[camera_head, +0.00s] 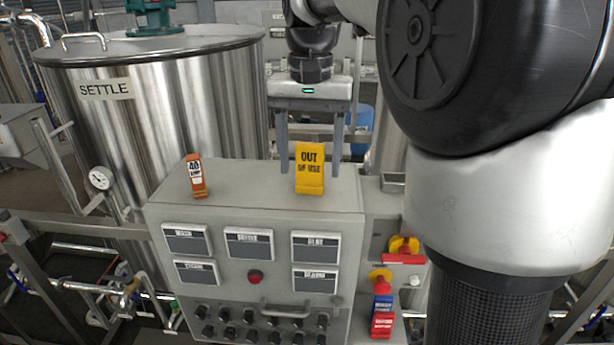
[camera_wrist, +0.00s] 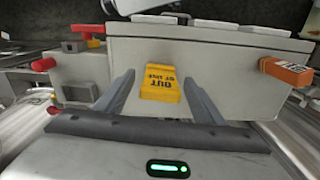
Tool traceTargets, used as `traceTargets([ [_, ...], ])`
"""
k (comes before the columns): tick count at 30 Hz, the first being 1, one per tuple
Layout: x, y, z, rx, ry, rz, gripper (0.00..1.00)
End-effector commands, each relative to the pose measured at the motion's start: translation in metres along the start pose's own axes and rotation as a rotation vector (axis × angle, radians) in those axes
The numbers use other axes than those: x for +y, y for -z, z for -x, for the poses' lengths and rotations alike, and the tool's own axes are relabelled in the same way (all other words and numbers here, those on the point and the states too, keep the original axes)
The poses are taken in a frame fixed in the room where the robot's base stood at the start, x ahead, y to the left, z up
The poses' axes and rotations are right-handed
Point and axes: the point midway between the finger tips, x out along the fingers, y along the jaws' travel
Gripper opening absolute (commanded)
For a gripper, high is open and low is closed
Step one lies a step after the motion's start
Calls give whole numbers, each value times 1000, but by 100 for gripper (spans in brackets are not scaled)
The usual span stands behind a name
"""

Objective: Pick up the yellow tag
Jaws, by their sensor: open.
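The yellow tag (camera_head: 310,168), marked "OUT OF USE", stands on top of the grey control box (camera_head: 255,245), toward its right side. It also shows in the wrist view (camera_wrist: 160,83), upside down, between and a little beyond the two fingers. My gripper (camera_head: 310,165) is open and empty, pointing down behind the tag in the head view, with one finger to each side of it. The fingers (camera_wrist: 160,80) look apart from the tag in the wrist view. Whether the fingertips are level with the tag is hard to tell.
An orange tag (camera_head: 196,176) stands on the box top at the left; it also shows in the wrist view (camera_wrist: 286,71). A steel tank (camera_head: 160,110) labelled "SETTLE" rises behind left. Red and yellow switches (camera_head: 403,250) with a blue-red tag (camera_head: 382,312) are at right.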

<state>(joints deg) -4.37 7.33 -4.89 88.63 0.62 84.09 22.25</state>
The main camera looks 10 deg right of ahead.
Motion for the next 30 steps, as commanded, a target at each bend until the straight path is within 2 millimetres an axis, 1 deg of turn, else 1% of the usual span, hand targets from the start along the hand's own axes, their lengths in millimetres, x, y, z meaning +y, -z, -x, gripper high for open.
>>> traceTargets([
  [1,0,0,-7,-2,-1,0,62],
  [4,0,0,-14,0,0,0,62],
  [11,0,0,-16,0,0,0,62],
  [12,0,0,-16,0,0,0,59],
  [14,0,0,-16,0,0,0,49],
  [18,0,0,-16,0,0,0,25],
  [20,0,0,-16,0,0,0,17],
  [26,0,0,-15,1,1,0,17],
  [28,0,1,-12,2,1,0,17],
  [30,0,1,-4,4,2,0,17],
])
